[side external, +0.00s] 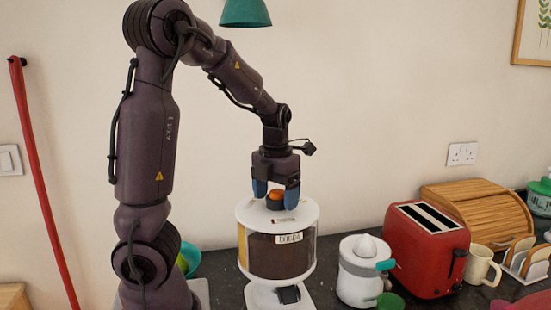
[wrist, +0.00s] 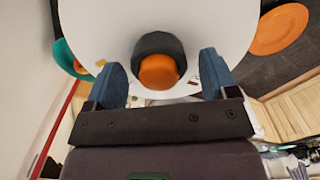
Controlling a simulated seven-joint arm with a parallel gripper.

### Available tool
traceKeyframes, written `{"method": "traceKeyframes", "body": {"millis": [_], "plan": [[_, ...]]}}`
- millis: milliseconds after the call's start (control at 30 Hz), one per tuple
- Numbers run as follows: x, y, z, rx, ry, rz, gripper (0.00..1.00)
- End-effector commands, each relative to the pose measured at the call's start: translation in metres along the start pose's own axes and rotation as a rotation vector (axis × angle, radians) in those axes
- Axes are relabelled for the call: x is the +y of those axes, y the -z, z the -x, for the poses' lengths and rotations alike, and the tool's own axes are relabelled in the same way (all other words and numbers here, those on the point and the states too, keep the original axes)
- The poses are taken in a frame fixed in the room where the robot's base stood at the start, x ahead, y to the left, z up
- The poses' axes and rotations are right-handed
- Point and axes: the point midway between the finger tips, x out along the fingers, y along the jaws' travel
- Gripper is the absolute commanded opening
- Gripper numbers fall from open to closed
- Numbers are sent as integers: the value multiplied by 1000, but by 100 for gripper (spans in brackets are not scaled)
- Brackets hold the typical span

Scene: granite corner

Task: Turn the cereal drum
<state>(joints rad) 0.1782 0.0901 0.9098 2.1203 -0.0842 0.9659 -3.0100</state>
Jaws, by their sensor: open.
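The cereal drum (side external: 283,249) is a white-topped cylinder with clear sides, dark contents and a label, standing on a white base on the counter. Its white top (wrist: 110,30) fills much of the wrist view. A dark knob with an orange cap (side external: 276,195) stands on the top; the orange cap (wrist: 158,72) also shows in the wrist view. My gripper (side external: 276,190) points down over the drum, its blue fingers on either side of the knob. In the wrist view my gripper (wrist: 164,75) is open, with a gap between each finger and the knob.
A white juicer (side external: 362,270) and a red toaster (side external: 426,250) stand close to the drum's right. A mug (side external: 481,266), a toast rack (side external: 525,258) and a wooden bread bin (side external: 480,208) are further right. A teal bowl (side external: 190,259) is at the left, behind my arm.

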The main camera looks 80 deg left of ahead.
Motion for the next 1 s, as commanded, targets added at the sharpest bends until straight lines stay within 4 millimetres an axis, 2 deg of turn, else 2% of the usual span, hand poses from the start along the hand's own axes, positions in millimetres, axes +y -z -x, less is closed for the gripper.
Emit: {"method": "traceKeyframes", "body": {"millis": [833,1000], "plan": [[-2,0,42,-1,1,-6,79],[-1,-1,70,-5,-5,-1,79]]}}
